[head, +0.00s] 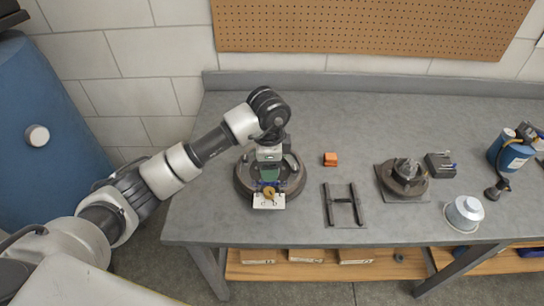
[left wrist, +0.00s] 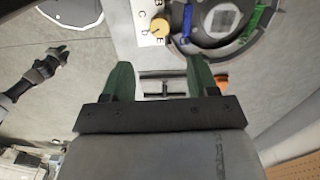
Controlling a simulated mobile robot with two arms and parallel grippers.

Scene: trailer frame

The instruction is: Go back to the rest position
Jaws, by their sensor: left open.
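My left gripper (head: 268,162) hangs above the round dark fixture (head: 242,187) at the left of the bench. Its two green fingers (left wrist: 160,80) are spread apart in the left wrist view, with nothing held between them. The fixture carries a white lettered plate (head: 262,202) with a yellow knob (head: 270,193); both also show at the top of the left wrist view, the plate (left wrist: 145,28) beside the knob (left wrist: 160,27). In the head view the gripper and wrist hide part of the fixture. I cannot make out my right gripper in either view.
To the right on the grey bench (head: 330,110) are an orange block (head: 330,159), a black H-shaped frame (head: 343,204), a second round fixture (head: 402,180), a white cup (head: 464,213) and a blue canister (head: 511,154). A pegboard (head: 370,25) hangs behind. The back of the bench is clear.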

